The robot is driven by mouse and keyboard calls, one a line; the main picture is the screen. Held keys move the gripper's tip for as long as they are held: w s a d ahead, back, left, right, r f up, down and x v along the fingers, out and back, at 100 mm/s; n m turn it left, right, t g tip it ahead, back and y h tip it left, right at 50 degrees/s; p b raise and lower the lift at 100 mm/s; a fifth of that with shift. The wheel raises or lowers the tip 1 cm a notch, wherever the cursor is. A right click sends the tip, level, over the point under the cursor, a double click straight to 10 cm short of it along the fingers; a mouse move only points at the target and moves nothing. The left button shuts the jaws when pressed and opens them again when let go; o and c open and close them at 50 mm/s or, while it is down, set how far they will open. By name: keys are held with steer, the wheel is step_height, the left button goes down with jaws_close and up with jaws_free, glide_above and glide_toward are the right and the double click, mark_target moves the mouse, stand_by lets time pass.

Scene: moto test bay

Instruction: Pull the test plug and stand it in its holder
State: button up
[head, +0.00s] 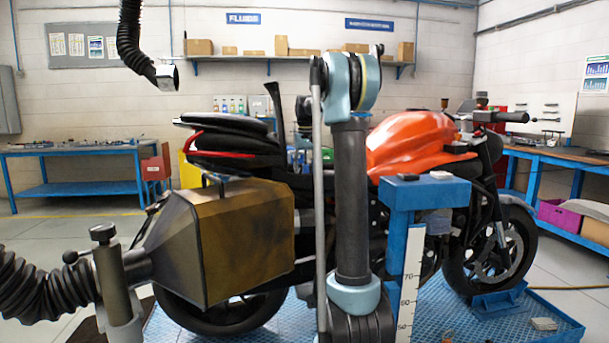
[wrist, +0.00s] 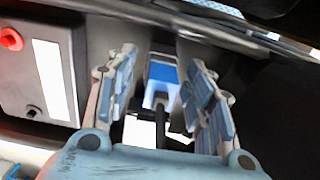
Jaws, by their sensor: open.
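In the wrist view my gripper (wrist: 162,58) is open, with one padded finger on each side of the picture's middle. Between and beyond the fingers is a small blue and white piece (wrist: 161,74) with a dark stem or cable below it. It may be the test plug, but I cannot tell for sure. No finger is clearly touching it. In the head view my arm crosses the middle, and the gripper is hidden. I cannot make out the plug or its holder there.
The wrist view shows a grey box with a red button (wrist: 11,39) on the left. The head view shows an orange motorcycle (head: 415,140), a blue post (head: 396,245) with a ruler, a large brown hood (head: 245,240) on the left, and blue benches (head: 75,188) behind.

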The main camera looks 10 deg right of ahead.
stand_by(0.8)
jaws_close()
steer(key=shift+r, duration=2.95)
steer(key=shift+r, duration=0.2)
steer(key=shift+r, duration=2.35)
